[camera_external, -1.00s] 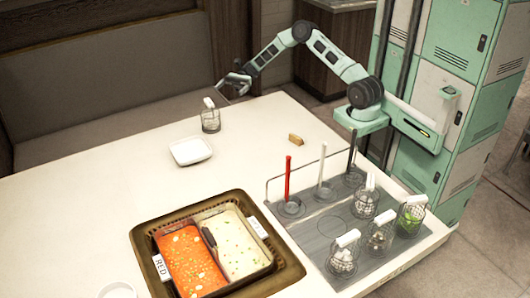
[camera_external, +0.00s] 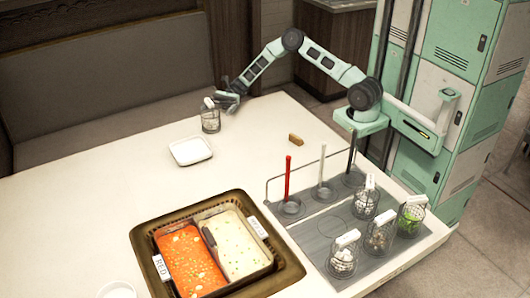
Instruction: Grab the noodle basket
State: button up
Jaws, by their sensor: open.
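A small wire basket (camera_external: 210,122) with a white handle tab stands upright on the far part of the table; its contents are too small to make out. My gripper (camera_external: 227,99) is open, low, just to the right of this basket's top, close to the handle. I cannot tell whether the fingers touch it. Several similar baskets with white handles stand at the right, among them one with greens (camera_external: 411,216), one with white pieces (camera_external: 342,260) and one with dark and pale pieces (camera_external: 379,236). Which one holds noodles is unclear.
A white square plate (camera_external: 190,151) and a small brown block (camera_external: 295,139) lie nearby. A brown tray (camera_external: 289,277) holds a divided red and cream sauce pan (camera_external: 240,250). A red ladle (camera_external: 288,178) and a white ladle (camera_external: 322,172) stand in the grey station.

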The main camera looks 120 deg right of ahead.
aim_at(199, 117)
jog(key=x, duration=0.5)
jog(key=shift+w+f, duration=0.15)
jog(key=shift+f, duration=0.05)
jog(key=c, duration=1.3)
jog(key=shift+o, duration=0.2)
jog(key=shift+r, duration=0.1)
